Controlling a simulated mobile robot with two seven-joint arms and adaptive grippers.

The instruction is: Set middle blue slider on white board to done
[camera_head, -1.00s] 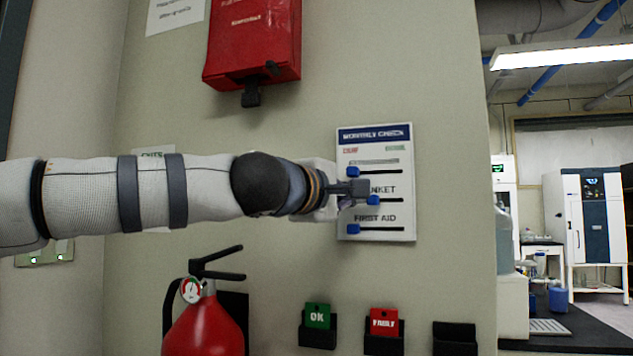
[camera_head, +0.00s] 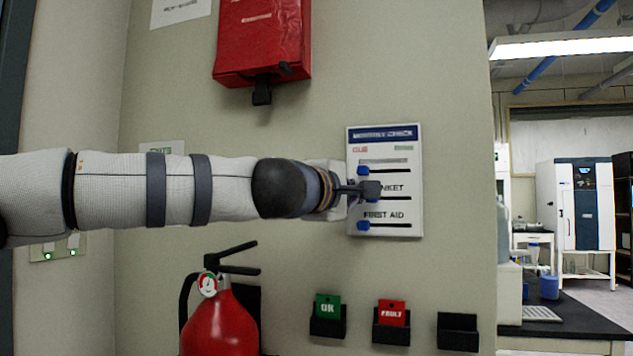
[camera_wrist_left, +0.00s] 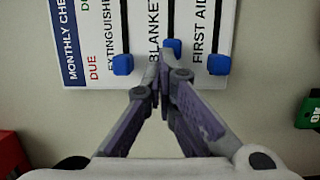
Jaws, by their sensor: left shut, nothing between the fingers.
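The white board (camera_head: 410,228) hangs on the wall, headed MONTHLY CHECK, with DUE at left and DONE at right. The top slider (camera_head: 363,170) and bottom slider (camera_head: 363,225) sit at the DUE end. The middle blue slider (camera_wrist_left: 172,46) shows in the left wrist view, slightly farther toward DONE than the others; in the head view my fingers hide it. My left gripper (camera_head: 371,189) is shut and empty, reaching in from the left at the middle row. Its fingertips (camera_wrist_left: 164,52) are right beside the middle slider; I cannot tell whether they touch it.
A red box (camera_head: 262,45) hangs on the wall above my arm. Below are a fire extinguisher (camera_head: 222,325), a green OK card (camera_head: 328,307), a red FAULT card (camera_head: 392,313) and an empty holder (camera_head: 458,332). The wall right of the board is clear.

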